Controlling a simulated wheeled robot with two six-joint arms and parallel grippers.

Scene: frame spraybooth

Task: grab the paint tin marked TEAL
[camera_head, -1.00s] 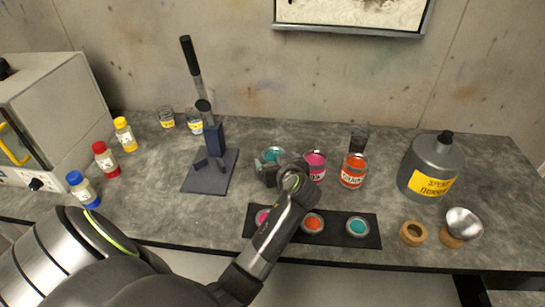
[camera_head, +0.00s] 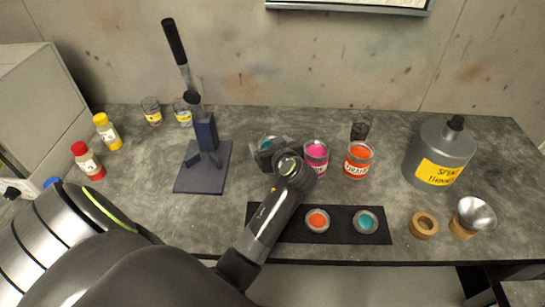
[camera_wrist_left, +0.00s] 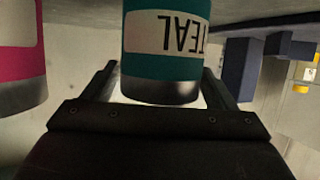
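The teal paint tin (camera_head: 269,143) stands on the grey bench, partly hidden behind my left gripper (camera_head: 270,153). In the left wrist view the TEAL tin (camera_wrist_left: 163,55) shows its label upside down. It sits between the two dark fingers of my left gripper (camera_wrist_left: 160,85), one on each side. A narrow gap shows beside the tin, so the fingers look open around it. A pink tin (camera_head: 316,157) stands just right of the gripper, with an orange tin (camera_head: 358,161) beyond it. My right gripper is not in view.
A black mat (camera_head: 338,235) with orange and teal discs lies in front. A dark press-like stand (camera_head: 206,165) is to the left. A large grey solvent can (camera_head: 440,150), a metal bowl (camera_head: 477,212) and a wooden ring (camera_head: 424,226) are at the right.

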